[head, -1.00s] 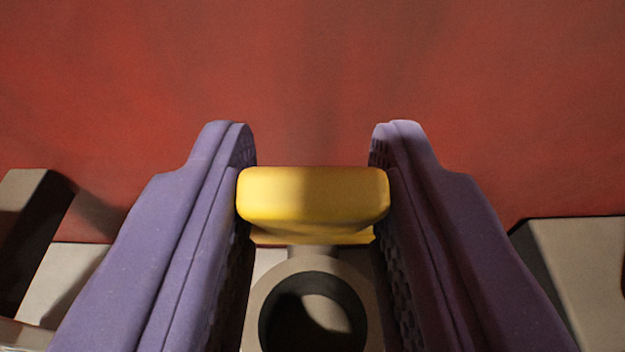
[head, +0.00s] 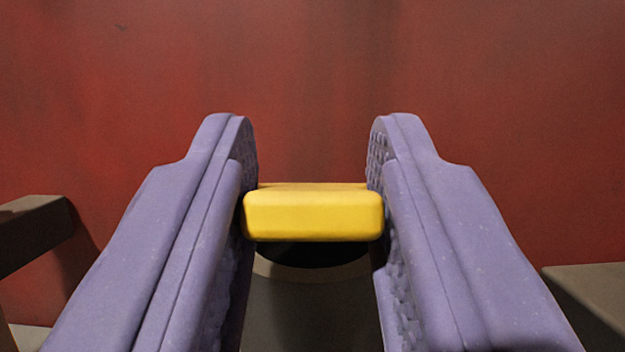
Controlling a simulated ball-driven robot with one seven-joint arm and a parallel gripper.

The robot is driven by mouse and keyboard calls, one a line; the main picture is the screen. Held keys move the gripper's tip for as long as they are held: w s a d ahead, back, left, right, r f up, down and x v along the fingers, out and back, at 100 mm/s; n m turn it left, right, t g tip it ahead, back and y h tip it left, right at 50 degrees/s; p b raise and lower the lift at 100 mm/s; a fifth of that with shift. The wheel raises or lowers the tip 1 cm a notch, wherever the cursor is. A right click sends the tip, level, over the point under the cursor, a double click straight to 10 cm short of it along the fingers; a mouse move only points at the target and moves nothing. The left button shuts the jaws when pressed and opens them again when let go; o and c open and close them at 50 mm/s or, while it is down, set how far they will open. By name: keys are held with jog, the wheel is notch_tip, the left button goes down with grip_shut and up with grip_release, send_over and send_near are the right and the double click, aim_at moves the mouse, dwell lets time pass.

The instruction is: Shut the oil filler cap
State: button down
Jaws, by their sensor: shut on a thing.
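The yellow oil filler cap (head: 312,215) is in the middle of the head view, between the two purple fingers of my gripper (head: 312,200). The fingers are shut on its left and right sides. Below and behind the cap is the dark round opening of the filler neck (head: 312,254), with a grey-brown rim showing under it. The cap hides the upper part of the opening. The cap stands over the opening's far side, and I cannot tell whether it touches the rim.
A red wall (head: 312,80) fills the background. A brown block or beam (head: 32,230) stands at the left, and a grey-brown block (head: 590,295) is at the lower right. The space above the fingers is clear.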

jog(key=shift+a+f+t, duration=0.1)
jog(key=shift+f+t, duration=0.6)
jog(key=shift+r, duration=0.1)
jog(key=c, duration=0.9)
grip_release()
jog(key=shift+w, duration=0.15)
jog(key=shift+c, duration=0.2)
jog(key=shift+o, duration=0.5)
jog(key=shift+w, duration=0.1)
jog(key=shift+s+f, duration=0.3)
jog(key=shift+s, duration=0.1)
jog(key=s+f+p, duration=0.1)
jog(key=s+p, duration=0.4)
jog(key=s, duration=0.8)
jog(key=shift+s+d+f, duration=0.15)
jog(key=shift+s+d, duration=0.25)
